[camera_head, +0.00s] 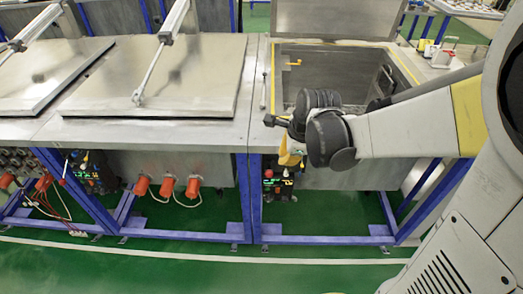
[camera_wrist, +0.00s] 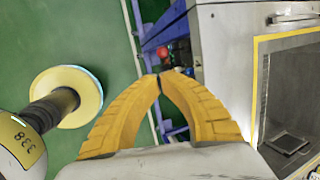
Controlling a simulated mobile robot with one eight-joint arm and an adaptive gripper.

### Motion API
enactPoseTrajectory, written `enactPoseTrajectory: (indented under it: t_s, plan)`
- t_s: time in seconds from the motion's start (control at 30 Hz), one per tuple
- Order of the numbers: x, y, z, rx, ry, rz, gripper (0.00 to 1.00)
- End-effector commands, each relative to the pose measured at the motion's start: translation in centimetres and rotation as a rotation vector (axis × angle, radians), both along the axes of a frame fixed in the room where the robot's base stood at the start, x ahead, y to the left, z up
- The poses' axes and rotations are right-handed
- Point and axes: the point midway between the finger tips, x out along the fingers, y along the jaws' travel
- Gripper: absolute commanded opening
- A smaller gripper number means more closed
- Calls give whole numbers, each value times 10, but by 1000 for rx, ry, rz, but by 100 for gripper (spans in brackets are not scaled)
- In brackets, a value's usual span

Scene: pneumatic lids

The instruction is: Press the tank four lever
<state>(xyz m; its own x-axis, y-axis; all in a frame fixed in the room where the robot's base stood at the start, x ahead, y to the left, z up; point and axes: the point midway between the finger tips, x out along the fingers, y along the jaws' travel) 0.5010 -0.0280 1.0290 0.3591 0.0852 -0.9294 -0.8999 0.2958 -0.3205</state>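Three metal tanks stand in a row in the head view, and no numbers on them are readable. The right tank (camera_head: 275,75) is open, with its lid (camera_head: 335,18) raised behind it. My gripper (camera_head: 291,160), with yellow fingers, hangs in front of this tank's front edge. Below it is a dark control box (camera_head: 280,183) with small red and yellow parts. In the wrist view, the gripper's fingertips (camera_wrist: 161,77) meet, with nothing visible between them. A dark box with a red part (camera_wrist: 163,53) shows beyond them. I cannot clearly make out a lever.
The middle lid (camera_head: 170,80) and left lid (camera_head: 45,75) lie down, with pneumatic rods attached. Red-orange plugs (camera_head: 167,187) and another control box (camera_head: 90,170) sit under the middle bench. Blue frame legs (camera_head: 243,200) stand at the front. Green floor (camera_head: 200,262) before them is clear.

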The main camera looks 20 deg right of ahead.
Motion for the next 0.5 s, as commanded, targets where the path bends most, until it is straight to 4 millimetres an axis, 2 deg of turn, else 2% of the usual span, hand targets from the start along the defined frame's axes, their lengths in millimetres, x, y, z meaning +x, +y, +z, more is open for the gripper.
enactPoseTrajectory:
  t_s: [0.17, 0.27, 0.5]
  plan:
    - [2, 0, -4, -1, 0, 2, 0]
    - [5, 1, -14, -1, 0, 3, 0]
    - [23, 5, -60, -2, 0, 5, 0]
